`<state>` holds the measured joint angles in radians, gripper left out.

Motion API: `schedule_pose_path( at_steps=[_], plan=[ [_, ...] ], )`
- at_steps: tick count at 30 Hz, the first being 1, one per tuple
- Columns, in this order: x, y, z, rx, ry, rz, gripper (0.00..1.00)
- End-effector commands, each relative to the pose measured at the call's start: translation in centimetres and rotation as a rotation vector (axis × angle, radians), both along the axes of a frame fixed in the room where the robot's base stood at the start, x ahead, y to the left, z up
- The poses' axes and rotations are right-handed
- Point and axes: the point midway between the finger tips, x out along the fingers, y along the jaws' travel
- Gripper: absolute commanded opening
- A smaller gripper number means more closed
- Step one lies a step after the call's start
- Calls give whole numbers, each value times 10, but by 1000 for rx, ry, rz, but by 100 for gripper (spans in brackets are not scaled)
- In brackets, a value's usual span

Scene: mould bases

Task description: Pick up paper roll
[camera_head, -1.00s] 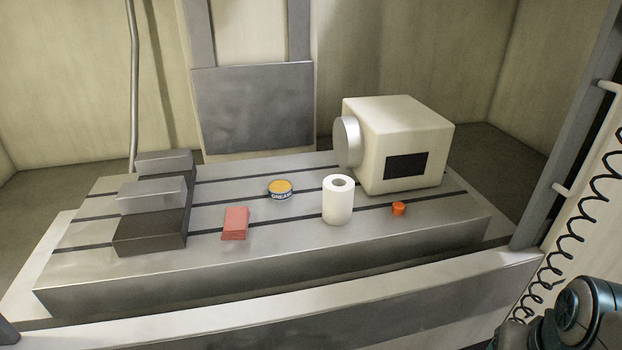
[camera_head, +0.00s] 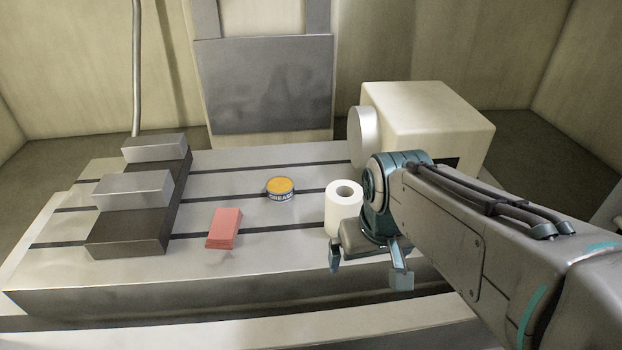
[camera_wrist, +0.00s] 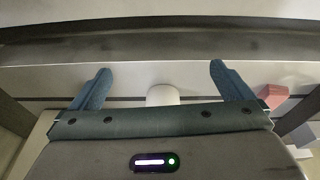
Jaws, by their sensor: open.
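The white paper roll (camera_head: 343,203) stands upright on the slotted metal table, with its hollow core facing up. Its lower right part is hidden behind my gripper (camera_head: 370,268), which is in front of it in the head view, fingers apart and pointing down. In the wrist view the roll (camera_wrist: 163,95) shows as a small white shape between the two spread fingers of my gripper (camera_wrist: 155,85), beyond the palm edge. My gripper is open and nothing is held in it.
A red block (camera_head: 224,228) and a grease tin (camera_head: 281,189) lie left of the roll on the slotted table (camera_head: 120,270). A stepped metal vise (camera_head: 135,205) stands further left. A cream machine housing (camera_head: 425,115) stands behind my arm. Bare table lies between tin and vise.

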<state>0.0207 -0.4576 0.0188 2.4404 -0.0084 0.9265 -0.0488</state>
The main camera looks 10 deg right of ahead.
Motion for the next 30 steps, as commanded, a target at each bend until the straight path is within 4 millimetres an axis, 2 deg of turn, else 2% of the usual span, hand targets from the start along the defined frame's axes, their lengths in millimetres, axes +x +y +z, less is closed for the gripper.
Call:
schedule_pose_path(
  at_steps=[3, 9, 15, 18, 21, 25, 30],
  plan=[
    [30, -2, 21, -38, 40, 99, 100],
    [90, 5, 50, -86, 123, 355, 100],
    [144, 3, 67, -93, 188, 580, 100],
    [164, 1, 70, -87, 208, 663, 100],
    [177, -1, 72, -80, 219, 722, 100],
    [185, -3, 71, -74, 228, 761, 100],
    [186, -3, 47, -71, 232, 770, 100]
  ],
)
